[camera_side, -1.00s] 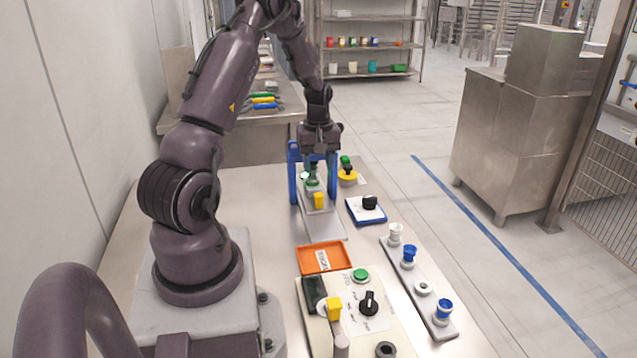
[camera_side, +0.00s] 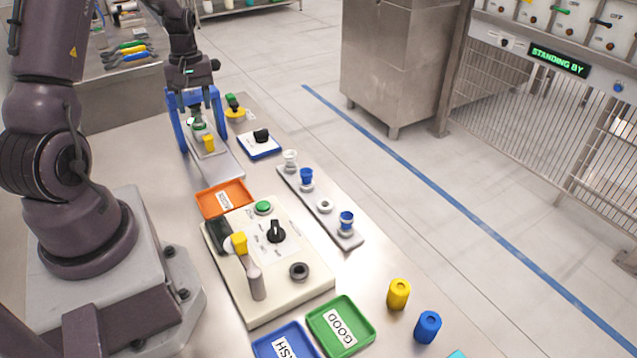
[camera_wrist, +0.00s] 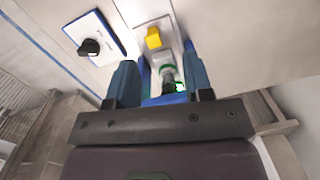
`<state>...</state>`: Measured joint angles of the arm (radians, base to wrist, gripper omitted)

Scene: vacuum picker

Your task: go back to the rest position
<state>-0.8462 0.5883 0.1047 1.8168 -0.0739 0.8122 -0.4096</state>
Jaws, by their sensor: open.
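I see nothing held between the fingers. The yellow block also shows in the side view (camera_side: 208,143).
Beside the station are a black knob on a blue-edged base (camera_side: 261,137) and a yellow-and-green button (camera_side: 235,110). Nearer are an orange tray (camera_side: 240,190), a control box (camera_side: 290,312), a rail with blue and white pieces (camera_side: 332,222), and a green GOOD tray (camera_side: 372,338). A display (camera_side: 559,60) reads STANDING BY.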

